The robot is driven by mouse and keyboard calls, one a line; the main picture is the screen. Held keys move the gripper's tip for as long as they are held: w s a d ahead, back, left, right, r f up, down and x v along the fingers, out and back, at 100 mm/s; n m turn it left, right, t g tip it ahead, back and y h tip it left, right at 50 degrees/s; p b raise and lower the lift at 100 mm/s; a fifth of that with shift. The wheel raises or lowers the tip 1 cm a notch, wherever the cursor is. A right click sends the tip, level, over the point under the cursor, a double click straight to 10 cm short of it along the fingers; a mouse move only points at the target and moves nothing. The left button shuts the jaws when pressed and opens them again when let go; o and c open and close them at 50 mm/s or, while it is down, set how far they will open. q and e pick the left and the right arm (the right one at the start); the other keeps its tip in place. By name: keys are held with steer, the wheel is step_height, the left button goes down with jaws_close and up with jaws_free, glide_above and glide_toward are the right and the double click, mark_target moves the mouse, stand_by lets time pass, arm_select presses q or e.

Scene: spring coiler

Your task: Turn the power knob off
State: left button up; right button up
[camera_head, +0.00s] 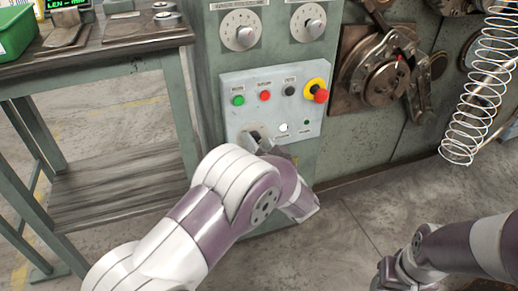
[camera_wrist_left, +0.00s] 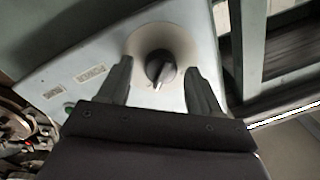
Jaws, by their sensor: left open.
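The power knob (camera_wrist_left: 160,66) is dark with a pale pointer mark and sits on a round light plate on the control panel. In the head view the knob (camera_head: 253,131) is at the panel's lower left, partly covered by my left gripper (camera_head: 262,143). In the left wrist view my left gripper (camera_wrist_left: 160,70) is open, with one finger on each side of the knob. Gaps show between the fingers and the knob there; how deep the fingertips reach is unclear. My right gripper (camera_head: 385,274) is at the lower right, away from the panel, its fingers not clear.
The panel (camera_head: 235,85) also carries a green button (camera_head: 238,100), a red button (camera_head: 265,96), a black knob (camera_head: 290,90) and a red emergency stop (camera_head: 320,95). Two large dials are above. A workbench (camera_head: 100,50) stands left; a hanging wire coil (camera_head: 465,130) is right.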

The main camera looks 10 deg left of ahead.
arm_select(q)
steer(key=shift+w+a, duration=0.1)
steer(key=c, duration=1)
steer(key=shift+c, duration=0.2)
